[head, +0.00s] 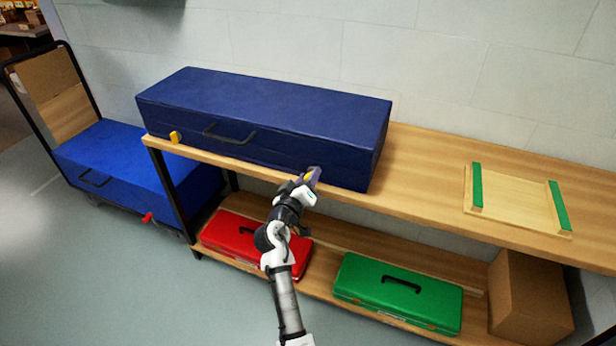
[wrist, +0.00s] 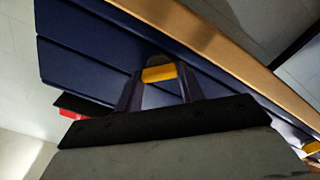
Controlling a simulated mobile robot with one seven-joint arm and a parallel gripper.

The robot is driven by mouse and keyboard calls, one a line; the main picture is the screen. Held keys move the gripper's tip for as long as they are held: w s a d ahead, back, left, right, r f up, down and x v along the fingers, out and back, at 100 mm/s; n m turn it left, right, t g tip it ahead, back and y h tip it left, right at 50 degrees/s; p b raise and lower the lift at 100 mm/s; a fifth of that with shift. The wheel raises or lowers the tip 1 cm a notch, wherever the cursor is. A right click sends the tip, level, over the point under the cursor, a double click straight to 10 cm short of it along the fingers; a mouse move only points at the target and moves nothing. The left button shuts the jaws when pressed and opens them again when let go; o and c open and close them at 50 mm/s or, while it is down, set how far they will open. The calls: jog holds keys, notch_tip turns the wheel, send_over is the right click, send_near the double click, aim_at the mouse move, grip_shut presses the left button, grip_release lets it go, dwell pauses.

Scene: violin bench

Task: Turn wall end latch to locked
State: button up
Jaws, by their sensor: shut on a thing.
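A long dark blue case (head: 265,112) lies closed on the wooden bench, with a black handle on its front. One yellow latch (head: 174,137) is near the left end of that front and hangs roughly upright. My gripper (head: 311,177) is at the front near the right end. In the wrist view my gripper (wrist: 160,76) is shut on a second yellow latch (wrist: 158,72), with a finger on either side. The fingers partly hide this latch, so I cannot tell whether it is locked. I cannot tell which latch is the wall end one.
A wooden tray (head: 508,205) with green strips lies on the bench (head: 425,165) at right. A red case (head: 238,240), a green case (head: 385,303) and a cardboard box (head: 528,300) are on the lower shelf. A bright blue case (head: 110,160) rests on a trolley at left.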

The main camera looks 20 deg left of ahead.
jog(key=shift+a+f+n+p, duration=0.1)
jog(key=shift+n+p, duration=0.95)
jog(key=shift+n, duration=1.35)
jog(key=shift+f+n+p, duration=0.1)
jog(key=shift+n+p, duration=0.9)
jog(key=shift+n, duration=1.4)
jog(key=o, duration=1)
